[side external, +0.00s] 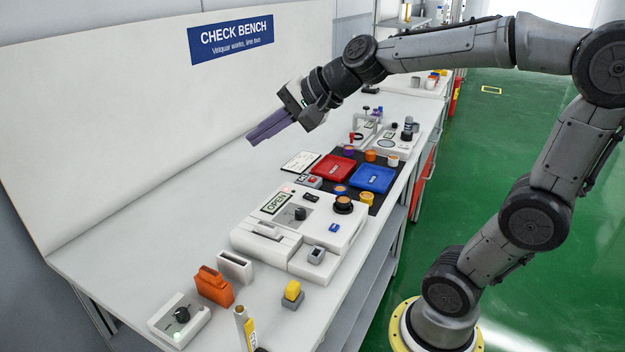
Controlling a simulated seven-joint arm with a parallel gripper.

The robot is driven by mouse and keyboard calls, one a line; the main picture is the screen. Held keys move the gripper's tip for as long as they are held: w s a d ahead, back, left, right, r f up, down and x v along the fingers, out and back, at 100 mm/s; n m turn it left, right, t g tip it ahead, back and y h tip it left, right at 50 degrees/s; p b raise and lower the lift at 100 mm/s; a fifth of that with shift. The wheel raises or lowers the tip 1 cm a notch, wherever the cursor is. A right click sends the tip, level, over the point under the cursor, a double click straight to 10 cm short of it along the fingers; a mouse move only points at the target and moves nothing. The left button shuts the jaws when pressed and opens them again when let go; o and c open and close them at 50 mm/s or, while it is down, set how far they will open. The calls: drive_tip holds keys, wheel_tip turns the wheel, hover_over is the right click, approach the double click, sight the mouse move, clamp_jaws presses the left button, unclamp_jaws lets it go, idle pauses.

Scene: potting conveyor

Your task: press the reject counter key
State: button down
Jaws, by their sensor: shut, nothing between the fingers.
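My gripper (251,138) has purple fingers, shut with nothing between them. It hangs in the air over the back part of the bench, pointing down and left, apart from everything on the bench. A small grey box with a red top (314,181) sits just left of the red tray, beside a small dark-lettered label. It may be the reject counter key, but its lettering is too small to read. The white machine in front also has a small blue part (333,228) and a grey block with a dark top (316,254). I cannot tell for certain which is the key.
A red tray (318,169) and blue tray (358,178) lie on a black mat with several small pots. The white machine (262,234) has an OPEN sign and knobs. An orange holder (215,289) stands nearer. The bench's left side is clear.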

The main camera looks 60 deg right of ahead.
drive_tip(key=w+d+f+m+h, duration=0.2)
drive_tip(key=w+d+m, duration=0.4)
drive_tip(key=w+d, duration=0.3)
drive_tip(key=m+g+h, duration=0.1)
drive_tip(key=m+h, duration=0.2)
drive_tip(key=m, duration=0.7)
hover_over(312, 179)
wheel_tip(312, 179, down, 16)
drive_tip(key=r, duration=0.1)
drive_tip(key=shift+s+d+f+g, duration=0.2)
drive_tip(key=shift+s+f+g, duration=0.1)
drive_tip(key=shift+s, duration=0.3)
drive_tip(key=shift+f, duration=4.35)
drive_tip(key=shift+f, duration=0.2)
